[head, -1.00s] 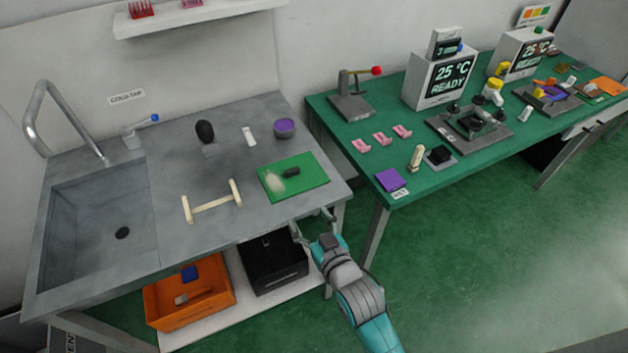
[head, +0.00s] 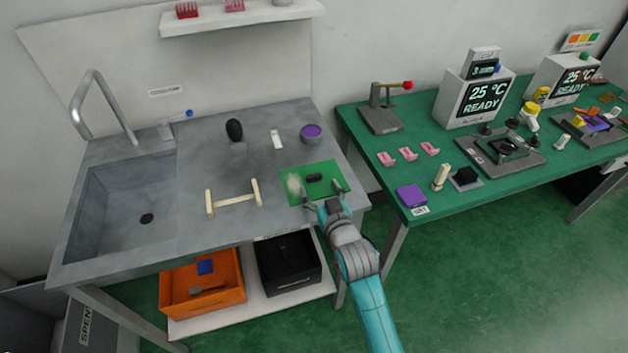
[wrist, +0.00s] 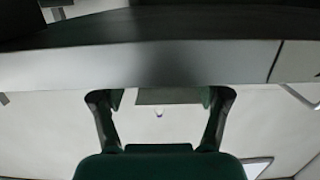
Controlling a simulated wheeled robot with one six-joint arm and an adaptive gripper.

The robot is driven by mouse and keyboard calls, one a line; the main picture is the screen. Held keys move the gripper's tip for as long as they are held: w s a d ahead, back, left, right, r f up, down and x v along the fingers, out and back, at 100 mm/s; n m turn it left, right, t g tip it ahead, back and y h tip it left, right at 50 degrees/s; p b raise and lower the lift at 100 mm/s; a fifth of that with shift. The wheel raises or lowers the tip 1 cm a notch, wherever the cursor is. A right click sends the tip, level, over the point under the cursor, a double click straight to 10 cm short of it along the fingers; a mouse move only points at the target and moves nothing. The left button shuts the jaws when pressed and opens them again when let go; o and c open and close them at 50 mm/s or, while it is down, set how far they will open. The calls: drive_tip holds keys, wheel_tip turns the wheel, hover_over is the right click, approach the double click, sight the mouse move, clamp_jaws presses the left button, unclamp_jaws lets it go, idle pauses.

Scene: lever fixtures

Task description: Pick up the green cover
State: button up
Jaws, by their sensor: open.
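The green cover (head: 325,167) is a flat green rectangle on the grey counter, right of the middle, near its front edge. A short black grip (head: 314,177) stands on it, and a pale patch shows on its left part. My gripper (head: 321,189) is open at the cover's near edge, its two fingers spread to either side of the black grip and a little short of it. Nothing is seen between the fingers. I cannot tell its height over the cover. In the wrist view the two dark fingers (wrist: 160,110) stand apart, and the cover cannot be made out with certainty.
A cream bar handle (head: 233,199) is left of the cover. A purple-topped round pot (head: 311,133), a white piece (head: 277,139) and a black knob (head: 235,131) stand behind. The sink (head: 130,205) is far left. The green bench (head: 380,150) on the right holds several fixtures.

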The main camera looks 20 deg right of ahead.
sight(315, 178)
drive_tip(key=shift+w+d+f, duration=0.1)
drive_tip(key=shift+w+f, duration=0.15)
drive_tip(key=shift+w, duration=1.05)
drive_tip(key=shift+w+d+f, duration=0.1)
drive_tip(key=shift+w+f, duration=0.1)
drive_tip(key=shift+w, duration=1.1)
drive_tip(key=c, duration=1.3)
